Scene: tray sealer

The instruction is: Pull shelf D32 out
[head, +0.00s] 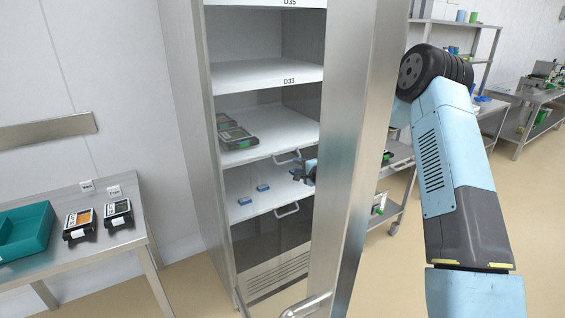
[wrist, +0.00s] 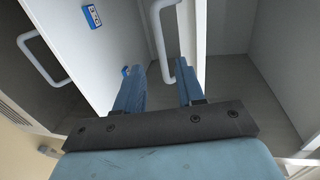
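The cabinet has several white shelves, with labels D35 and D33 readable on the upper two. No D32 label is readable. Below D33 is a shelf (head: 285,122) holding dark trays, with a pale handle (head: 287,159) on its front edge. My gripper (head: 303,172) is just below that handle, partly hidden by the cabinet door. In the wrist view, my gripper (wrist: 157,68) is open, and the handle bar (wrist: 160,45) appears between its fingers. I cannot tell whether the fingers touch it.
A lower shelf (head: 242,210) holds small blue items and has its own handle (head: 287,210). The open steel door (head: 345,150) stands between the camera and my gripper. A side table (head: 100,245) at left holds a teal bin (head: 25,232) and two dark trays.

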